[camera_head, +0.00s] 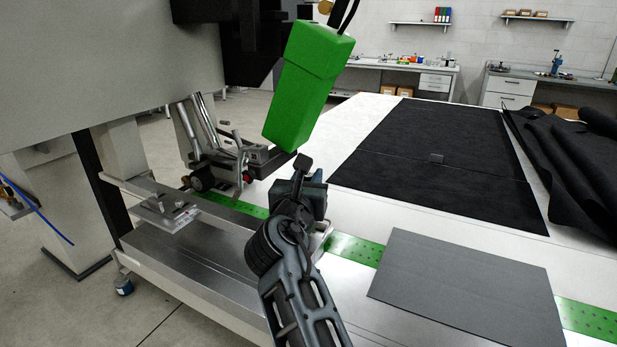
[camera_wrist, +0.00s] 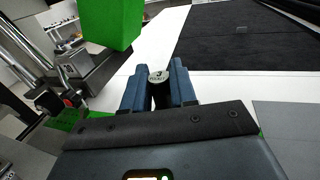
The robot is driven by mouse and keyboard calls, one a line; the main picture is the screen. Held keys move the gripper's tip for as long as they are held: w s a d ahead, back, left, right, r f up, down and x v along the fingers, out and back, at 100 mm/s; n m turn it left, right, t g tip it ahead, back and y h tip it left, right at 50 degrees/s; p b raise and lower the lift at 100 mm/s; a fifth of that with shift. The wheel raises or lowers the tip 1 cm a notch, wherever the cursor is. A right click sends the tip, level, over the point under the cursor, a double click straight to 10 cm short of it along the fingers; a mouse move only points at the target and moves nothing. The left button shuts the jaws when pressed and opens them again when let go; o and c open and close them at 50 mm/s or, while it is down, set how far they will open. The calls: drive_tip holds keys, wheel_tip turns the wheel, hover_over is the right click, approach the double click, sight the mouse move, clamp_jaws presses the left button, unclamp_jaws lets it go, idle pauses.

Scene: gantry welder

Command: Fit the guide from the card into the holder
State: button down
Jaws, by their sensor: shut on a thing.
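My gripper (camera_head: 306,187) is shut on the guide, a small dark piece with a round grey, marked end (camera_wrist: 158,76) between the blue fingers. In the head view the guide's dark upper end (camera_head: 303,163) sticks up above the fingers. It is held above the table's near edge, just below and right of a large green block (camera_head: 305,85). A dark machine assembly with a plate and rollers (camera_head: 262,158) is to the left of my gripper; the holder seems to be there, but I cannot make out its opening. A flat grey card (camera_head: 465,290) lies at right, bare.
The green block also fills the upper left of the wrist view (camera_wrist: 112,22). A metal plate with bolts (camera_head: 165,211) sits at left on the steel rail. Black fabric (camera_head: 430,155) covers the white table behind. The table between fabric and gripper is clear.

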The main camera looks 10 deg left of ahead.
drive_tip(key=shift+f, duration=0.35)
drive_tip(key=c, duration=0.8)
unclamp_jaws()
